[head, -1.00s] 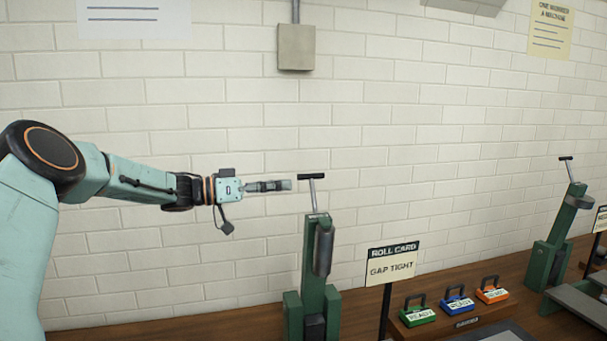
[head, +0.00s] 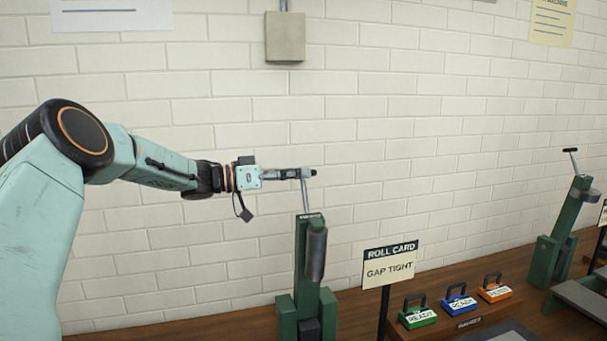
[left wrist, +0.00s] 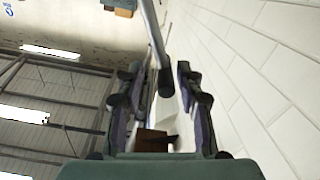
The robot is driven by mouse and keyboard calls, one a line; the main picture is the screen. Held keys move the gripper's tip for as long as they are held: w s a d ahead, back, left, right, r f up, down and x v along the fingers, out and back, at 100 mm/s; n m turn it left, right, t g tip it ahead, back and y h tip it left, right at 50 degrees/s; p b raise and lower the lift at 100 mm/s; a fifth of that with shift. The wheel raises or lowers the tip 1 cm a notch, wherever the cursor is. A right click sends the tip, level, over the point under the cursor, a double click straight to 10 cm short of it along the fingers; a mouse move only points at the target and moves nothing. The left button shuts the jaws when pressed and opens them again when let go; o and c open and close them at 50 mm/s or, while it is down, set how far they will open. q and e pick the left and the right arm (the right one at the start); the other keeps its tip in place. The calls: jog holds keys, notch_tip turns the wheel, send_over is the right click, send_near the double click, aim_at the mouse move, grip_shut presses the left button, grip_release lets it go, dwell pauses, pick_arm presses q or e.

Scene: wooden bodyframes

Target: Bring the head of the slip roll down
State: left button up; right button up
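The slip roll is a green upright (head: 305,262) with a grey roll (head: 316,253) on its side. A thin grey lever (head: 305,194) rises from its top to a black crossbar (head: 313,173). My left gripper (head: 300,174) reaches in from the left at crossbar height and covers much of the bar. In the left wrist view its two fingers (left wrist: 158,95) stand apart on either side of the bar's dark end (left wrist: 165,82). I cannot tell whether they touch it. My right gripper is out of view.
A roll card sign reading "GAP TIGHT" (head: 389,266) stands right of the machine. Green (head: 417,315), blue (head: 459,303) and orange (head: 494,291) tagged locks sit on a wooden block. A second green machine (head: 560,240) stands at far right. A grey box (head: 285,37) hangs on the brick wall.

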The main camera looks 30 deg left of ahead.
pick_arm(q)
jog(key=shift+w+d+f, duration=0.2)
jog(key=shift+w, duration=0.5)
jog(key=shift+a, duration=0.15)
jog(key=shift+s+r, duration=0.1)
jog(key=shift+s, duration=0.1)
jog(key=shift+d+r, duration=0.1)
jog(key=shift+d, duration=0.1)
jog(key=shift+w+d, duration=0.25)
jog(key=c, duration=0.3)
jog(key=shift+w+a+f, duration=0.1)
jog(key=shift+a+f, duration=0.1)
jog(key=shift+a, duration=0.05)
jog(key=shift+c, duration=1.4)
jog(key=shift+r, duration=0.1)
grip_shut()
